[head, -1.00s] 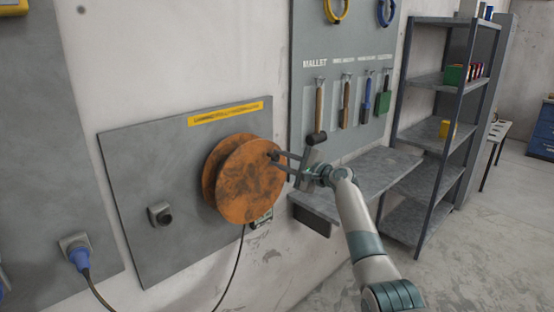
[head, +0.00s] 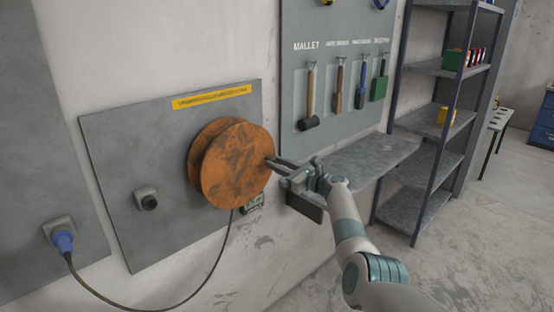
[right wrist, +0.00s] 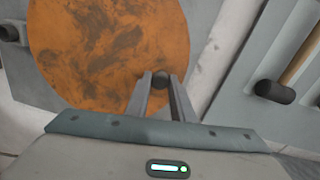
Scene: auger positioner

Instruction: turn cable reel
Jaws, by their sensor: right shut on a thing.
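The orange cable reel (head: 236,166), with dark worn patches, is mounted on a grey wall panel. In the right wrist view the reel's face (right wrist: 105,45) fills much of the upper left. My right gripper (head: 270,160) reaches the reel's right edge. In the right wrist view its fingers (right wrist: 161,82) are shut on a small dark handle (right wrist: 161,80) near the reel's rim. The handle is mostly hidden by the fingers in the head view. My left gripper is not in view.
A dark cable (head: 222,258) hangs below the reel and runs to a blue plug (head: 63,241). A black knob (head: 148,201) is left of the reel. A grey ledge (head: 355,165), a tool board (head: 332,70) and a shelf rack (head: 440,120) stand to the right.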

